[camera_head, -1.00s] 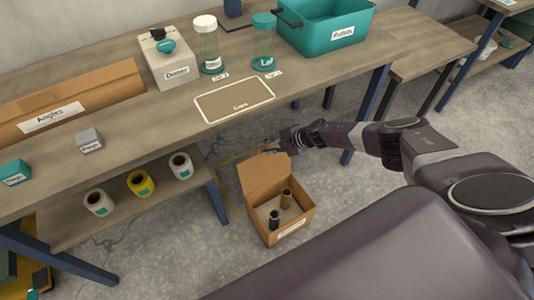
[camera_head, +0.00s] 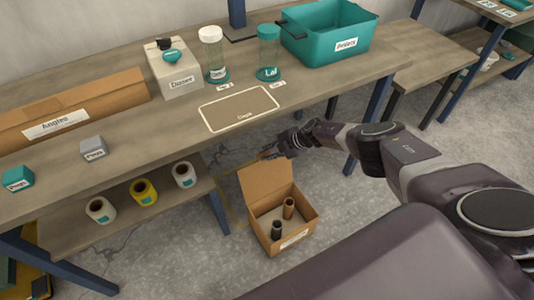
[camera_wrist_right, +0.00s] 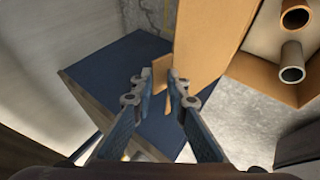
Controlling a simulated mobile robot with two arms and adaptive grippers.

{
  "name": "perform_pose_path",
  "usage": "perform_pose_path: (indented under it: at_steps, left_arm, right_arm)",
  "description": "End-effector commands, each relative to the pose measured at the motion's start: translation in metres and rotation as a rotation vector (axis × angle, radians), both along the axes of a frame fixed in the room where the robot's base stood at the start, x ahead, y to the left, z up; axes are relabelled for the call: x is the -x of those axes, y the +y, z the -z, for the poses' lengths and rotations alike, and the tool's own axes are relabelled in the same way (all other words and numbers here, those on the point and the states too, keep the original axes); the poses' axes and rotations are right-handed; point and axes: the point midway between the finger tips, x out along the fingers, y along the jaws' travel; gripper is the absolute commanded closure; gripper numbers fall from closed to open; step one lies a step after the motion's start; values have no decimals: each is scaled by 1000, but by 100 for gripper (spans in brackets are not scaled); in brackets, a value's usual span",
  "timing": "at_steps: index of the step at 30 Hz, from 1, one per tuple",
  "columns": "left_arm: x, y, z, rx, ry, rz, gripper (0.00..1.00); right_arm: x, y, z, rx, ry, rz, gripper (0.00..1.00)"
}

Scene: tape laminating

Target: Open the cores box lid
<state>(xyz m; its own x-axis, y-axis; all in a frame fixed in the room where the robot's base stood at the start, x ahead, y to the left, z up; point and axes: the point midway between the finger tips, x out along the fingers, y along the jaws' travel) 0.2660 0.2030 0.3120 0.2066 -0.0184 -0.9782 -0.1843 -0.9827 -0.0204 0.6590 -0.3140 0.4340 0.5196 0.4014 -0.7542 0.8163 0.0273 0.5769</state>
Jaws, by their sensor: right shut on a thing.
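The cores box (camera_head: 283,243) is a brown cardboard box on the floor in front of the bench, with a white label on its front. Its lid (camera_head: 265,181) stands up at the back, hinged open. Two cores stand inside, a dark one (camera_head: 276,230) and a brown one (camera_head: 289,208). My right gripper (camera_head: 272,153) is at the lid's upper edge. In the right wrist view my gripper (camera_wrist_right: 160,84) is shut on the lid (camera_wrist_right: 205,40) at its edge; the exact contact is partly hidden by the fingers. The cores show there at the upper right. My left gripper is not in view.
The bench (camera_head: 330,95) carries a teal pellets bin (camera_head: 330,35), jars, a doser box (camera_head: 175,75) and a long cardboard box (camera_head: 75,105). Rolls stand on the lower shelf (camera_head: 150,215). A blue bench leg (camera_head: 218,212) is left of the cores box. The floor right of it is clear.

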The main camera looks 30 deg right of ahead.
Motion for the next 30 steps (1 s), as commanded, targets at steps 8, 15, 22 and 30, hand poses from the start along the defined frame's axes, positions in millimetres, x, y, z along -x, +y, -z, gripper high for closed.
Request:
perform_pose_path:
  at_steps: [8, 15, 22, 30]
  left_arm:
    - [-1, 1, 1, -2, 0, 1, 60]
    - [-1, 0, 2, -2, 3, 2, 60]
    - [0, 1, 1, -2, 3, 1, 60]
    - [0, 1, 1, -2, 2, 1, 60]
  right_arm:
    - [1, 0, 1, 2, 0, 0, 80]
    - [2, -3, -3, 3, -1, 0, 80]
    - [11, -12, -16, 4, -1, -1, 80]
    - [28, -24, -41, 3, -1, 0, 80]
